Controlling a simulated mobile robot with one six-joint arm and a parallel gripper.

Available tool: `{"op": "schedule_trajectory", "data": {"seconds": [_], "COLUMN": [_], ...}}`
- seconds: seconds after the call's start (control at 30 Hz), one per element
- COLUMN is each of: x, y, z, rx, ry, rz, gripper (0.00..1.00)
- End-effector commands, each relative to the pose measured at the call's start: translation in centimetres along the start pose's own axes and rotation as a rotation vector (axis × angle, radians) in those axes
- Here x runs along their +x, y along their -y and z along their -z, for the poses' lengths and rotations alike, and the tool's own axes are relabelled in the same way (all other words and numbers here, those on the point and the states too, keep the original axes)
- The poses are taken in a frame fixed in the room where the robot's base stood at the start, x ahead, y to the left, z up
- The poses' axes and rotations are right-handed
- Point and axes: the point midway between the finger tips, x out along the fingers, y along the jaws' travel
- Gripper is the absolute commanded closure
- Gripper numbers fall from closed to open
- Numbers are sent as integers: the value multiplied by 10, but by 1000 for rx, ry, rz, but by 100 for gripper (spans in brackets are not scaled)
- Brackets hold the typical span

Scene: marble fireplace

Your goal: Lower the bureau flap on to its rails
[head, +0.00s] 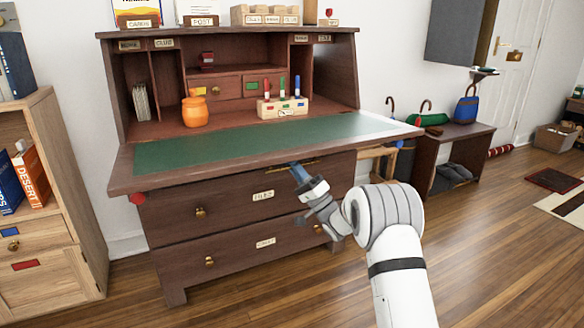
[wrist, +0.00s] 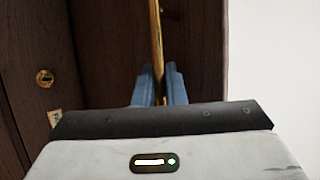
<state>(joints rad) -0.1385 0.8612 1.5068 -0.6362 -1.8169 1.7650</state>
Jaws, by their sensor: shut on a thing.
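The bureau flap (head: 250,143) is dark wood with a green writing surface. It lies out in front of the bureau (head: 330,85), looking about level. A thin brass bar (head: 306,161) runs just below the flap's front edge. My gripper (head: 298,172) reaches it from the front right, with blue fingers shut on the bar. In the wrist view the brass bar (wrist: 156,45) passes between the two fingertips (wrist: 158,85). A red rail end (head: 137,198) shows under the flap's left front corner. Whether the flap touches the rails cannot be told.
Drawers with brass knobs (head: 200,212) are below the flap. An orange jar (head: 194,110) and a pen holder (head: 283,106) stand inside the bureau. A light wood bookcase (head: 55,215) is at left, a bench (head: 455,160) at right.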

Motion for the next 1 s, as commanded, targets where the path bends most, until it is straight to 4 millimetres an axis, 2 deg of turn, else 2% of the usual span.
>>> {"op": "schedule_trajectory", "data": {"seconds": [0.03,0.2,0.23,0.47,1.0], "x": [-1,0,0,2,1], "y": [1,1,1,1,0], "z": [5,4,4,0,-4], "rx": [-8,-6,-5,-1,4], "ry": [-12,-10,-10,-3,3], "rz": [-1,-1,-1,2,4], "gripper": [100,100,88,69,68]}}
